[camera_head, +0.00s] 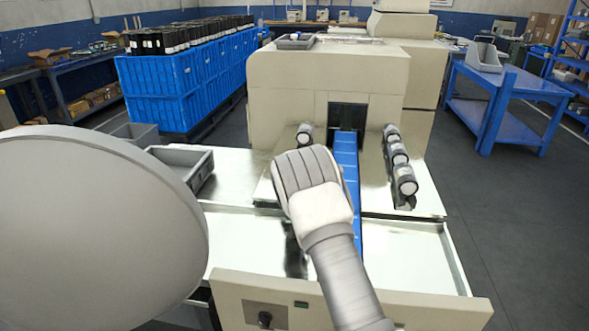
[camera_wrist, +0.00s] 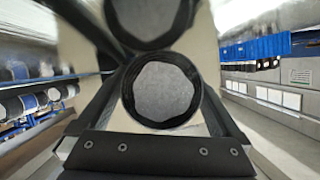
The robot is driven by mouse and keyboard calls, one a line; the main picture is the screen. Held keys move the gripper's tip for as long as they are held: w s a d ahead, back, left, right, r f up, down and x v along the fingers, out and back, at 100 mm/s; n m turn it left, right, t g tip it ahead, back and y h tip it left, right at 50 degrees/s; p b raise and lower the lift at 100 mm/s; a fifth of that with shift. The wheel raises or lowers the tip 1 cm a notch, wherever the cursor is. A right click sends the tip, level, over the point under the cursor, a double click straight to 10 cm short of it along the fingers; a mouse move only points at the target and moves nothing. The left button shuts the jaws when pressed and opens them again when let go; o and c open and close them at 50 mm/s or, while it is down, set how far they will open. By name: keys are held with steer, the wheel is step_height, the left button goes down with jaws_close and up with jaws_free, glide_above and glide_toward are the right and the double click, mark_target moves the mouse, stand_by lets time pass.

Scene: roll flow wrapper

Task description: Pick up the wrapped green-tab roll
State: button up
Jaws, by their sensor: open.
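My gripper (camera_wrist: 166,100) is open in the wrist view, its dark fingers on either side of a roll with a grey round end and dark rim (camera_wrist: 164,92). I cannot tell whether they touch it. A second round grey end (camera_wrist: 147,16) shows just above it, cut by the top edge. No green tab shows on either, so I cannot tell which is the wrapped green-tab roll. In the head view my wrist (camera_head: 313,190) covers the fingers and the spot below them, beside the blue conveyor belt (camera_head: 346,165).
A beige machine (camera_head: 300,85) rises behind. A grey bin (camera_head: 198,172) sits at left. The metal surface (camera_head: 405,250) at front right is clear.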

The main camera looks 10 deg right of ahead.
steer(key=shift+c, duration=0.2)
jaws_close()
steer(key=shift+r, duration=0.1)
